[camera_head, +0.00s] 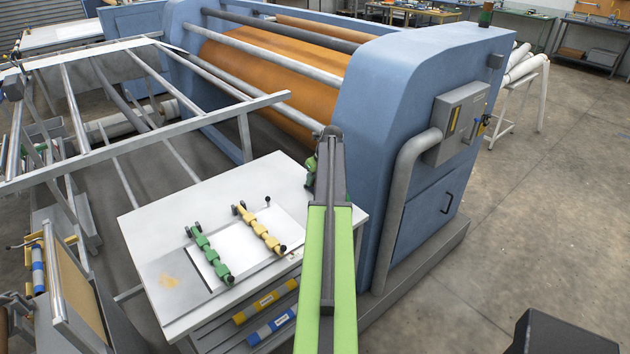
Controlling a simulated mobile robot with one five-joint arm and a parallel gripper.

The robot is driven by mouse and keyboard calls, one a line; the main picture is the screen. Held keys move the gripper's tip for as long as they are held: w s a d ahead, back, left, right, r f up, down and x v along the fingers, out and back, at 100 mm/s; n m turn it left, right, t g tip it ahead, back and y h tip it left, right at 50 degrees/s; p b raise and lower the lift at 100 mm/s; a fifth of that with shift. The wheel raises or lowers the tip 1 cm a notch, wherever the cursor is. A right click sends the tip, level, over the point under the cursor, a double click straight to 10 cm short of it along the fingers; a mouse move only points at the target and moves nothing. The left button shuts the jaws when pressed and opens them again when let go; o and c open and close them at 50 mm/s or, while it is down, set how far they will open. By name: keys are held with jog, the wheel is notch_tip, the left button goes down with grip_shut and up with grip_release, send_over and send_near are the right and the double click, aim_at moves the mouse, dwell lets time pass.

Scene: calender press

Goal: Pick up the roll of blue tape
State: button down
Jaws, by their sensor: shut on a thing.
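My arm reaches forward over the right edge of the white-topped table (270,180), beside the blue press. My gripper (310,178) shows only as a small green and dark part left of the arm's far end. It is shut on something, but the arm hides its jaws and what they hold. I cannot make out a roll of blue tape in the gripper. A blue and white roll (272,326) lies on the shelf under the table, next to a yellow one (265,301). Another blue and white roll (38,268) stands at the far left.
A green segmented bar (209,254) and a yellow one (259,229) lie on a white sheet on the table. The blue press (420,110) with a grey pipe stands close on the right. Metal rails (150,145) are at left. Open floor (540,220) is at right.

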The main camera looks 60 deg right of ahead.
jog(key=shift+r+p, duration=0.65)
jog(key=shift+r, duration=0.05)
jog(key=r+p, duration=0.4)
jog(key=shift+s, duration=0.25)
jog(key=s+r+p, duration=0.5)
jog(key=s, duration=0.6)
jog(key=shift+a+r+p, duration=0.3)
jog(key=shift+a, duration=0.15)
jog(key=c, duration=1.7)
grip_release()
grip_shut()
jog(key=shift+s+f, duration=0.1)
